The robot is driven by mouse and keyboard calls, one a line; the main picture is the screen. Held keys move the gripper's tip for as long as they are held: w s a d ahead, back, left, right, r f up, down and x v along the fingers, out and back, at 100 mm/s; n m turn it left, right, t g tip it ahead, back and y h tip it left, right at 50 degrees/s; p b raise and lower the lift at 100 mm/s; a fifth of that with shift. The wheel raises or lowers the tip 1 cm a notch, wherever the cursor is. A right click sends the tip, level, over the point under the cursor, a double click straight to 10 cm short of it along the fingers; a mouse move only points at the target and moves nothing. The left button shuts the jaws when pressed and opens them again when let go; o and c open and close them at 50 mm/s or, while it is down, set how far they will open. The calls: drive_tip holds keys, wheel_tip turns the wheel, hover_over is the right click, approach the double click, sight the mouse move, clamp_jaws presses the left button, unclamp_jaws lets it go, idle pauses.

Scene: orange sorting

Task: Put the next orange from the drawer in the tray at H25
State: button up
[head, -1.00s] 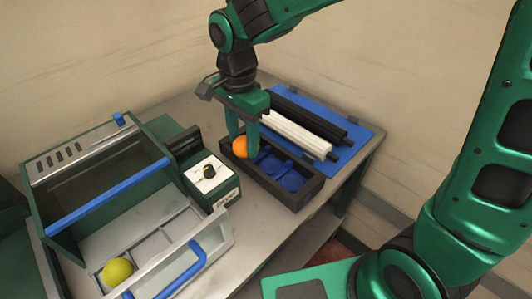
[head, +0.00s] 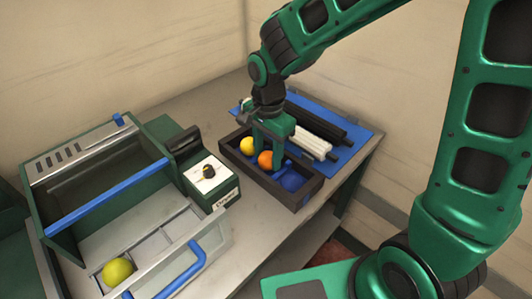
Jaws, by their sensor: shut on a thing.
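My gripper (head: 266,153) is shut on an orange (head: 265,160), low at the middle of the dark tray (head: 306,192). I cannot tell whether the orange touches the tray's blue cup beneath it. A yellow fruit (head: 246,145) sits in the left end of the tray, beside the gripper. A blue cup (head: 291,182) at the right end looks empty. The open drawer (head: 218,243) at the left holds another yellow fruit (head: 117,270) in its near left corner; its other visible sections look empty.
A green box with a white top and black knob (head: 208,171) stands between drawer and tray. White and black rods (head: 309,140) lie on a blue mat (head: 360,140) behind the tray. The drawer's blue handle (head: 185,270) juts forward. The table edge is close to the tray.

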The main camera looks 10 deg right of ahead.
sight(268, 155)
drive_tip(key=o, duration=0.8)
drive_tip(key=shift+f, duration=0.1)
wheel_tip(268, 155, up, 12)
drive_tip(key=s+d+n, duration=0.1)
drive_tip(key=s+d, duration=0.3)
drive_tip(key=d, duration=0.7)
drive_tip(key=s+d+n, duration=0.1)
drive_tip(key=s+d, duration=0.3)
drive_tip(key=d, duration=0.7)
drive_tip(key=s+d+f+n, duration=0.2)
drive_tip(key=s+d, duration=0.5)
drive_tip(key=s, duration=0.6)
drive_tip(key=shift+d+f+n, duration=0.2)
drive_tip(key=shift+d+n, duration=0.15)
drive_tip(key=shift+n, duration=0.05)
